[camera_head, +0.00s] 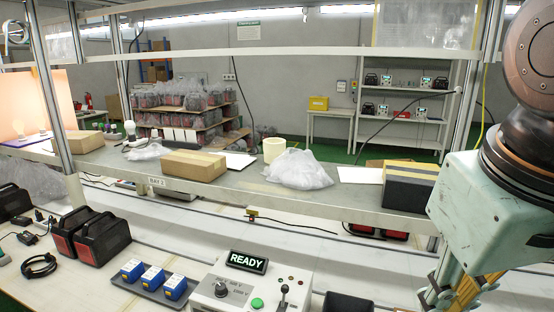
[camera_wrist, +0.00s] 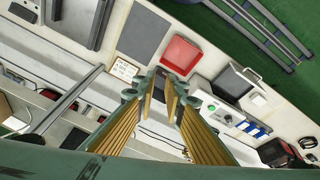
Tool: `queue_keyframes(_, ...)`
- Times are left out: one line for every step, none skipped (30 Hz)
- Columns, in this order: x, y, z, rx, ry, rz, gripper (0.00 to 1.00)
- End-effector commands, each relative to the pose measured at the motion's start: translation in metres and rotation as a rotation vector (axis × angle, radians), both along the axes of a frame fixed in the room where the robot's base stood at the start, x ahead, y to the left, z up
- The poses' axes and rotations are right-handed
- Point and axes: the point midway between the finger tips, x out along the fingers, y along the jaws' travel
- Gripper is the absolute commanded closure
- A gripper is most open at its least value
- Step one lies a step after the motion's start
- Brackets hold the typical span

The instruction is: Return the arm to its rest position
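My arm is at the right edge in the head view, with a pale green wrist housing hanging over the front bench. My gripper (camera_head: 450,294) shows only partly at the lower right there, cut off by the frame edge. In the wrist view my gripper (camera_wrist: 164,78) has two yellow-padded fingers with a gap between their tips. Nothing is held between them. The fingers are above the bench, apart from a red tray (camera_wrist: 181,55) that lies beyond the tips.
A control box (camera_head: 238,290) with a READY sign (camera_head: 247,262) stands on the bench, with blue blocks (camera_head: 152,278) to its left. A dark box (camera_head: 408,188) and a cardboard box (camera_head: 194,165) sit on the raised shelf. Metal posts (camera_head: 53,110) frame the bench.

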Motion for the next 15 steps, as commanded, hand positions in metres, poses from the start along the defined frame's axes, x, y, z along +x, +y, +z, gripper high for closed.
queue_keyframes(-0.007,0.001,-0.002,0.012,-0.011,-0.008,0.89)
queue_keyframes(-0.010,0.003,-0.002,0.020,-0.016,-0.013,0.89)
queue_keyframes(-0.015,0.005,-0.003,0.030,-0.023,-0.019,0.89)
queue_keyframes(-0.018,0.006,-0.004,0.036,-0.028,-0.023,0.89)
queue_keyframes(-0.021,0.007,-0.005,0.044,-0.031,-0.027,0.89)
queue_keyframes(-0.025,0.009,-0.006,0.053,-0.038,-0.032,0.89)
queue_keyframes(-0.028,0.010,-0.006,0.058,-0.042,-0.035,0.89)
queue_keyframes(-0.030,0.011,-0.007,0.063,-0.045,-0.038,0.89)
queue_keyframes(-0.033,0.012,-0.007,0.070,-0.050,-0.042,0.89)
queue_keyframes(-0.035,0.013,-0.008,0.074,-0.053,-0.043,0.89)
queue_keyframes(-0.036,0.014,-0.008,0.079,-0.056,-0.046,0.89)
queue_keyframes(-0.038,0.015,-0.009,0.083,-0.058,-0.048,0.89)
queue_keyframes(-0.039,0.015,-0.009,0.085,-0.059,-0.049,0.89)
queue_keyframes(-0.040,0.016,-0.009,0.087,-0.061,-0.051,0.89)
queue_keyframes(-0.041,0.016,-0.009,0.089,-0.062,-0.052,0.89)
